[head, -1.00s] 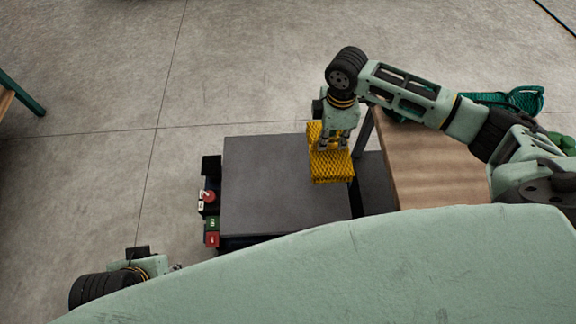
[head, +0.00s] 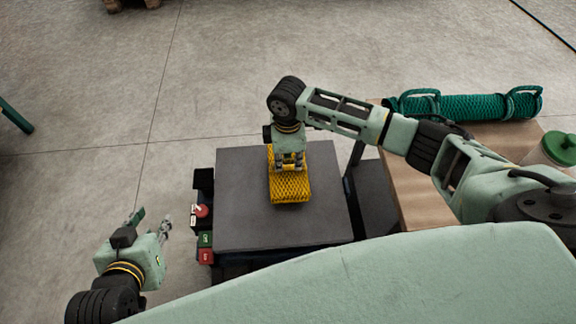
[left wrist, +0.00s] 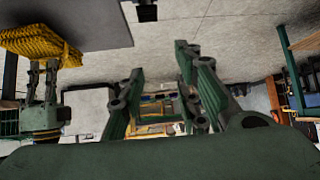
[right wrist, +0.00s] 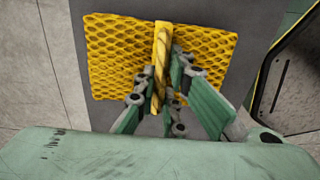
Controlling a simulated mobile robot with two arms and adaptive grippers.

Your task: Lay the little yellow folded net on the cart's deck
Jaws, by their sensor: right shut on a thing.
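The little yellow folded net (head: 290,187) is in my right gripper (head: 290,163), over the middle of the cart's dark grey deck (head: 237,220). In the right wrist view the fingers (right wrist: 168,92) are shut on a raised yellow band of the net (right wrist: 110,55). The net also shows at the upper left of the left wrist view (left wrist: 35,42), where it appears close to the deck; I cannot tell whether it touches. My left gripper (head: 153,219) is empty and open left of the cart, its fingers spread in the left wrist view (left wrist: 155,75).
A control box with a red button (head: 202,211) and switches is on the cart's left side. To the right stands a brown-topped table (head: 415,185) with a rolled green net (head: 465,107) and a green-lidded container (head: 558,150). Much of the deck around the net is bare.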

